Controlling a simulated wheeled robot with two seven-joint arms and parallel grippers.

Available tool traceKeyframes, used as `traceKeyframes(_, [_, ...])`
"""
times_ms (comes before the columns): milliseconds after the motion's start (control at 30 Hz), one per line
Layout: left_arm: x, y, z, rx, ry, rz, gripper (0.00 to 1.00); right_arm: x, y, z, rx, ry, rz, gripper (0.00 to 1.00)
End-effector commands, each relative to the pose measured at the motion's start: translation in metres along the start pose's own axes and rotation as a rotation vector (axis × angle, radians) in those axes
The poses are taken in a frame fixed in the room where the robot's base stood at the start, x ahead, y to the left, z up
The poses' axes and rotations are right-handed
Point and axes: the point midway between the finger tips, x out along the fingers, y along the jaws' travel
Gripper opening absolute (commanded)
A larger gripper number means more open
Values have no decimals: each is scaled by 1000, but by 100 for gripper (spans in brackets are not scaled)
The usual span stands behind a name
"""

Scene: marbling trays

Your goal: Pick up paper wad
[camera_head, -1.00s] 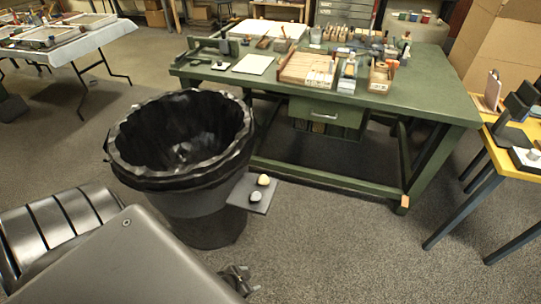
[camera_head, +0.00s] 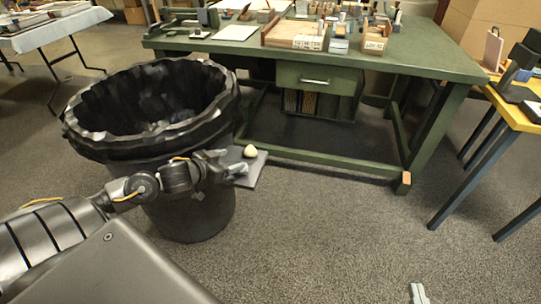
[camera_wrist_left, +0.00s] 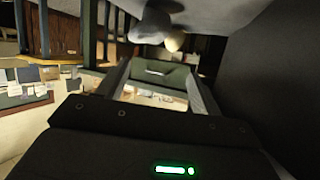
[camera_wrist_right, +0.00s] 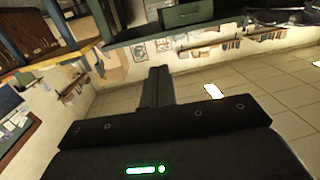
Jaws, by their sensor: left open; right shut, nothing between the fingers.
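Two small crumpled wads lie on a dark ledge (camera_head: 258,174) at the side of the black-lined bin. The cream wad (camera_head: 250,150) shows just past my left gripper (camera_head: 233,162), whose fingers reach over the ledge. The grey-white wad is hard to separate from the fingers there. In the left wrist view, the grey wad (camera_wrist_left: 150,25) and the cream wad (camera_wrist_left: 175,41) show beyond the open fingertips, with nothing between the fingers. My right gripper (camera_head: 419,293) is at the bottom edge, low and far from the ledge; its fingers are shut and empty in the right wrist view (camera_wrist_right: 158,72).
The bin (camera_head: 185,205) stands below and beside my left arm. A green workbench (camera_head: 430,62) with tools and boxes is behind it. A yellow table (camera_head: 515,118) stands at the right. A white-covered table (camera_head: 50,38) is at the far left. The carpet between is clear.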

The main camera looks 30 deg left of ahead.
Motion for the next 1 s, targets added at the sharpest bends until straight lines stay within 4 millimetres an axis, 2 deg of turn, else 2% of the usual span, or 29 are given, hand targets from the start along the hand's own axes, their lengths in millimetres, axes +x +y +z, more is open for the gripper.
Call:
traceKeyframes(100, [2, -15, -4, -69, -2, -27, 66, 0, 0, -1, 0, 0, 0, 0])
traceKeyframes(333, [7, -19, -4, -94, -1, -34, 66, 1, -2, -4, 0, 28, -7, 0])
traceKeyframes(533, [33, -20, -3, -93, 1, -35, 66, -1, -17, -30, -1, 210, -53, 0])
traceKeyframes(700, [52, -20, -3, -94, -1, -35, 66, -4, -21, -48, 4, 334, -65, 0])
traceKeyframes(1000, [60, -20, -3, -92, -3, -33, 66, -7, -22, -56, 6, 392, -68, 0])
